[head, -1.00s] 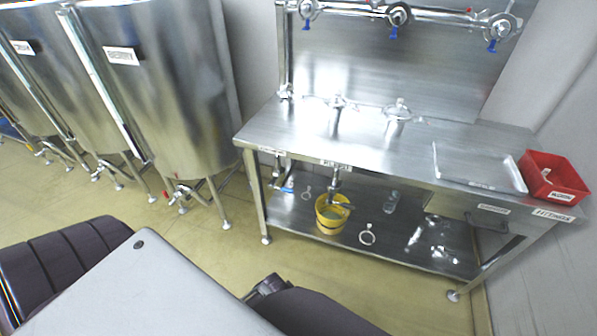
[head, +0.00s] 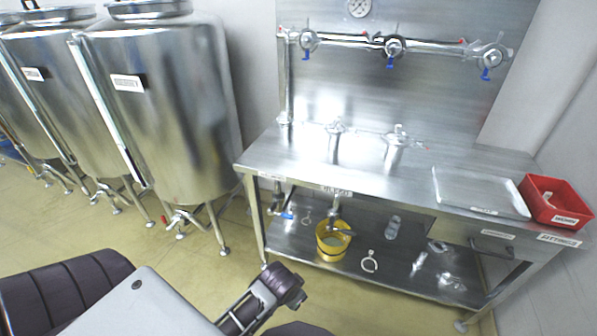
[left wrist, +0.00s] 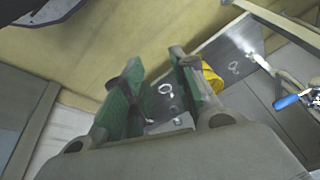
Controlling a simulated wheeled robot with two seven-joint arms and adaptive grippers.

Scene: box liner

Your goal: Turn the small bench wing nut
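In the head view a steel bench (head: 300,160) carries two short capped fittings, the smaller left one (head: 336,129) and a larger right one (head: 396,140). A wing nut on them is too small to make out. In the left wrist view my left gripper (left wrist: 158,78) has its two green-padded fingers apart with nothing held between them. Beyond the fingers lie a ring clamp (left wrist: 166,89) and a yellow bucket (left wrist: 211,79), apart from the gripper. A dark arm part of mine stands low in front of the bench in the head view. My right gripper cannot be made out.
The bucket (head: 331,252) and ring clamp (head: 369,262) are on the lower shelf (head: 300,244). A tray (head: 475,184) and red bin (head: 568,213) occupy the bench's right end. A wall pipe (head: 350,42) has blue-handled valves. Steel tanks (head: 165,140) stand left. The bench top's left part is clear.

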